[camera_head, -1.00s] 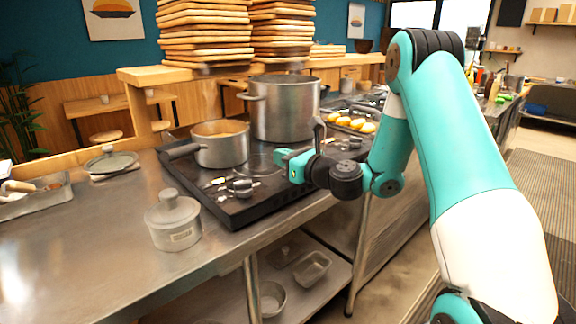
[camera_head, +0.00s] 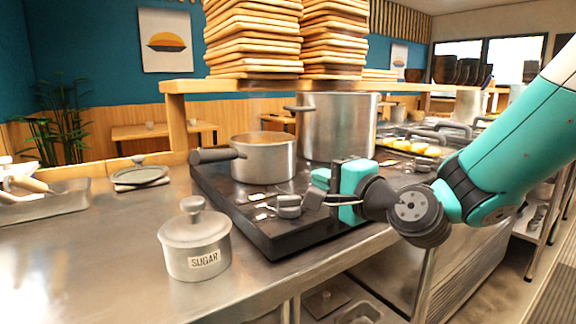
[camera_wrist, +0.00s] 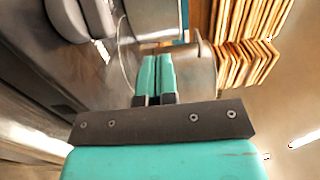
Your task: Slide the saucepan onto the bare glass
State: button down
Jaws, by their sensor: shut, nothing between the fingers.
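The saucepan (camera_head: 268,160) is a metal pan with brownish contents and a dark handle pointing left. It sits upright on the left part of the black glass hob (camera_head: 222,184). A taller steel stockpot (camera_head: 340,125) stands behind it to the right. My gripper (camera_head: 318,178) is shut and empty, low over the hob, to the right of the saucepan and in front of the stockpot. A gap shows between gripper and saucepan. My gripper hides part of the glass to the saucepan's right. In the wrist view its two teal fingers (camera_wrist: 156,75) lie together, pointing at blurred metal surfaces.
Hob knobs (camera_head: 290,205) line the front edge near my gripper. A sugar jar (camera_head: 195,245) stands on the counter at front left. A lid (camera_head: 140,175) lies at back left. Stacked wooden boards (camera_head: 255,40) sit on the shelf (camera_head: 235,86) behind. Yellow food (camera_head: 415,148) lies at right.

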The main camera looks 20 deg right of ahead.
aim_at(278, 158)
jog(key=w+p, duration=0.1)
jog(key=p, duration=0.2)
jog(key=shift+w+r, duration=0.35)
jog(key=shift+w, duration=0.05)
jog(key=p+x, duration=0.9)
jog(key=x, duration=0.1)
jog(key=shift+w+f+p, duration=0.1)
jog(key=shift+w+p, duration=0.1)
jog(key=shift+p, duration=0.2)
jog(key=shift+w+a+f+p, duration=0.2)
jog(key=shift+w+a+p, duration=0.05)
jog(key=shift+w+p, duration=0.4)
jog(key=shift+w, duration=0.1)
